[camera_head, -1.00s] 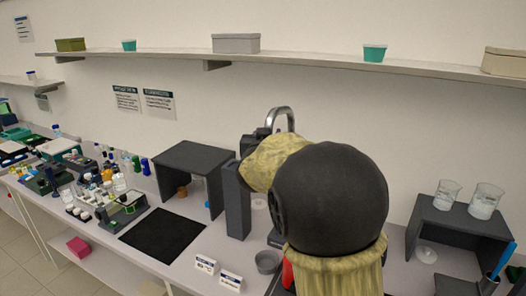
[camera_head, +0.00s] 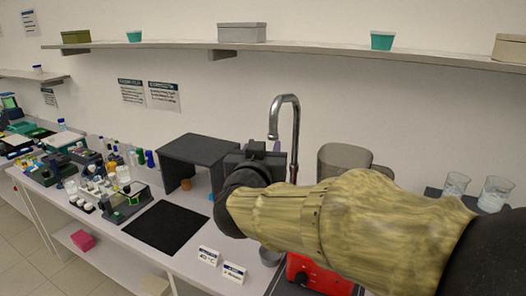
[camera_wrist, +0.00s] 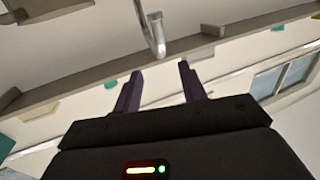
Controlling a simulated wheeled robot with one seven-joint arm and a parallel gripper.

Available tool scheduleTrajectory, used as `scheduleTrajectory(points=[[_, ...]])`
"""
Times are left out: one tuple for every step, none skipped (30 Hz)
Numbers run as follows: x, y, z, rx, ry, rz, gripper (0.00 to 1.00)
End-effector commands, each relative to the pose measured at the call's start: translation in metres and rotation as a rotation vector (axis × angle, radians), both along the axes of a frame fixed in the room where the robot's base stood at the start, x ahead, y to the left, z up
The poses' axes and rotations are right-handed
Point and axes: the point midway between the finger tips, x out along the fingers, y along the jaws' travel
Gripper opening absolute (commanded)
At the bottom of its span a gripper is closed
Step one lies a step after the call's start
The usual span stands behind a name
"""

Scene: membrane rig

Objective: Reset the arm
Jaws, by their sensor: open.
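My gripper (camera_wrist: 160,85) shows in the wrist view with its two dark purple fingers apart and nothing between them. In the head view my gripper (camera_head: 262,147) is small and partly hidden behind my wrist. It is raised above the bench, in front of the wall and just right of the dark stand. The silver tap (camera_head: 288,125) rises close to the right of the fingers in the head view. In the wrist view the tap (camera_wrist: 150,30) hangs beyond the fingertips. My arm covers part of the bench on the right.
A dark stand (camera_head: 203,150) and a black mat (camera_head: 165,228) are left of my gripper. Small signs (camera_head: 208,256) stand at the bench front, near a red device (camera_head: 325,275). Beakers (camera_head: 494,193) stand at right. A wall shelf (camera_head: 300,54) runs above. Bottles and racks crowd the left.

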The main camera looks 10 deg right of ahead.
Motion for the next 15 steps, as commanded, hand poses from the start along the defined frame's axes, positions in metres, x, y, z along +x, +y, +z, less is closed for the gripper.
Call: scheduleTrajectory(points=[[-0.001,0.000,0.000,0.000,0.000,0.000,0.42],[-0.001,0.000,0.000,0.000,0.000,0.000,0.42],[-0.001,0.000,0.000,0.000,0.000,-0.001,0.42],[-0.001,0.000,0.000,0.000,0.000,-0.001,0.42],[-0.001,0.000,0.000,0.000,0.000,-0.001,0.42],[-0.001,0.000,0.000,0.000,0.000,0.000,0.42],[-0.001,0.000,0.000,0.000,0.000,0.000,0.42],[-0.001,0.000,0.000,0.000,0.000,0.000,0.42],[-0.001,0.001,0.000,0.000,0.001,0.001,0.42],[-0.001,0.001,-0.001,0.000,0.002,0.003,0.42],[0.000,0.001,-0.002,0.000,0.006,0.009,0.42],[0.001,0.002,-0.005,0.001,0.013,0.021,0.42],[0.002,0.004,-0.009,0.002,0.020,0.035,0.42],[0.004,0.005,-0.013,0.005,0.031,0.053,0.42],[0.007,0.009,-0.021,0.008,0.051,0.084,0.42]])
